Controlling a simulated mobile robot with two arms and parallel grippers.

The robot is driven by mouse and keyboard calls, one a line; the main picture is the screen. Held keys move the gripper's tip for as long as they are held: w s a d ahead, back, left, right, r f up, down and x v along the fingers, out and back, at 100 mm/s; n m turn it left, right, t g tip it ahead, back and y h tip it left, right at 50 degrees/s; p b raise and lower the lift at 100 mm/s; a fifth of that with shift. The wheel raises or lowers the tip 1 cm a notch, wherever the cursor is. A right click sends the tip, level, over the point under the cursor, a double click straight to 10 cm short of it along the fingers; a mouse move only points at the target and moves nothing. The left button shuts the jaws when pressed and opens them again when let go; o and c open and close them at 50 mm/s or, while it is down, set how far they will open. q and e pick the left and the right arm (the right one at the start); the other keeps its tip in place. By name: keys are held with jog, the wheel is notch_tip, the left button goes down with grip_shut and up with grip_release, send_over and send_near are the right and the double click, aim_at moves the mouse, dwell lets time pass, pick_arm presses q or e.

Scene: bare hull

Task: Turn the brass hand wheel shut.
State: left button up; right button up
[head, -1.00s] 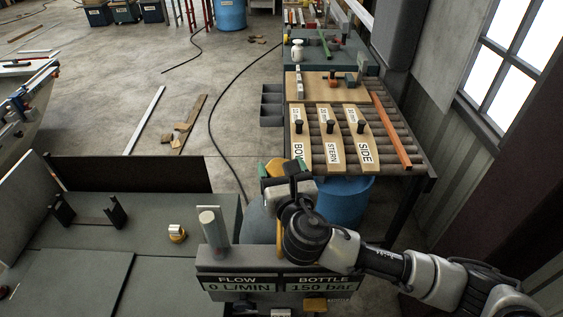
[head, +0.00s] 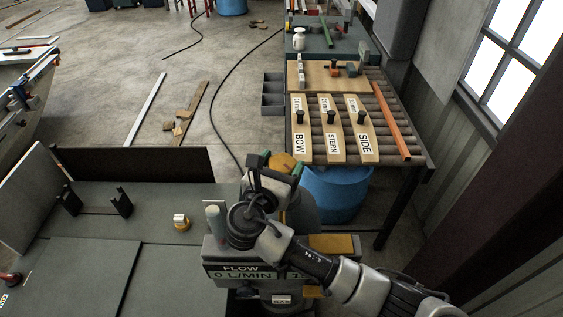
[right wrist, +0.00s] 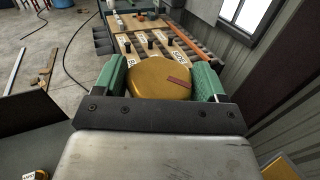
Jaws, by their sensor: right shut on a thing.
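The brass hand wheel (right wrist: 158,78) is a round, flat-topped disc with a reddish-brown stripe near its right edge. In the right wrist view it sits between the green fingers of my right gripper (right wrist: 160,80), one on each side. In the head view my right gripper (head: 282,164) reaches over the wheel (head: 284,160), shut on it, and hides much of it and its mounting. My left gripper is not in view.
A grey bench (head: 150,255) with black brackets and a small brass-and-white fitting (head: 181,222) is at the left. Behind the wheel stand a blue drum (head: 335,195) and a roller table (head: 408,158) with boards marked BOW, STERN and SIDE. The wall is close at the right.

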aim_at(284, 163)
dwell(0.4)
jog(key=o, duration=0.9)
jog(key=shift+w, duration=0.1)
jog(key=shift+r+b, duration=0.4)
jog(key=shift+r, duration=0.2)
jog(key=r, duration=0.1)
jog(key=r+b, duration=0.1)
jog(key=r, duration=0.1)
jog(key=shift+d, duration=0.25)
jog(key=s+d+r+b, duration=0.1)
jog(key=s+d+r, duration=0.1)
jog(key=d, duration=0.1)
jog(key=s+d+r+b, duration=0.1)
jog(key=s+d+r, duration=0.1)
jog(key=d, duration=0.1)
jog(key=s+d+r+b, duration=0.1)
jog(key=s+d+r, duration=0.1)
jog(key=d, duration=0.1)
jog(key=shift+d+r, duration=0.35)
jog(key=shift+r, duration=0.05)
